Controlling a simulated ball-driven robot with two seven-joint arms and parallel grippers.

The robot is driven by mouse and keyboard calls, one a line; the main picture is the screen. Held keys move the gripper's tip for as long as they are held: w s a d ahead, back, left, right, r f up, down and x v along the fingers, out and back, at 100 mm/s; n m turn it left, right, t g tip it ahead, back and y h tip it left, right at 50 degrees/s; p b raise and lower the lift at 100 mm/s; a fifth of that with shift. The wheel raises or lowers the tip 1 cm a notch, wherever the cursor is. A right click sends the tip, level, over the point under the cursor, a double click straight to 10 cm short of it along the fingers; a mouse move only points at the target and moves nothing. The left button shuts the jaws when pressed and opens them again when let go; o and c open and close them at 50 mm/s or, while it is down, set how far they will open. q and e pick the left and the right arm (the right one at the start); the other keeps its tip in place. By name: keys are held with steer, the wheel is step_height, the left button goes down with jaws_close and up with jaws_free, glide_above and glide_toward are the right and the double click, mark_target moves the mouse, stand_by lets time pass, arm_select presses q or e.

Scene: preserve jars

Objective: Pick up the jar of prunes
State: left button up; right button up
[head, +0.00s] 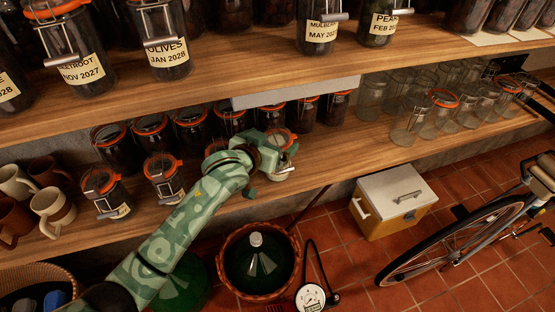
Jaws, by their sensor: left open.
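I cannot tell which jar holds prunes, as no label I can read says so. My left arm reaches over the lower shelf (345,153), and its open gripper (272,172) is at that shelf's front edge. A dark jar with an orange seal (281,137) is right behind the gripper, partly hidden by it. Whether they touch is unclear. Two labelled jars stand further left on this shelf, one at the front (107,190) and one beside it (163,178). Their labels are too small to read. My right gripper is not in view.
The upper shelf (255,65) holds jars labelled beetroot (62,42), olives (163,45), mulberry and pear. Mugs (50,210) stand at the lower left, empty glass jars (410,120) at the right. A basketed demijohn (258,262), a cool box (393,200) and a bicycle (455,235) are on the floor.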

mark_target(275, 137)
arm_select(q)
steer(key=b+x, duration=0.1)
steer(key=x, duration=0.1)
steer(key=b+x, duration=0.1)
steer(key=x, duration=0.1)
steer(key=shift+w+f, duration=0.1)
steer(key=shift+f, duration=0.25)
steer(key=shift+w+r, duration=0.1)
steer(key=shift+r, duration=0.2)
steer(key=c, duration=2)
steer(key=shift+r, duration=0.1)
steer(key=shift+c, duration=0.6)
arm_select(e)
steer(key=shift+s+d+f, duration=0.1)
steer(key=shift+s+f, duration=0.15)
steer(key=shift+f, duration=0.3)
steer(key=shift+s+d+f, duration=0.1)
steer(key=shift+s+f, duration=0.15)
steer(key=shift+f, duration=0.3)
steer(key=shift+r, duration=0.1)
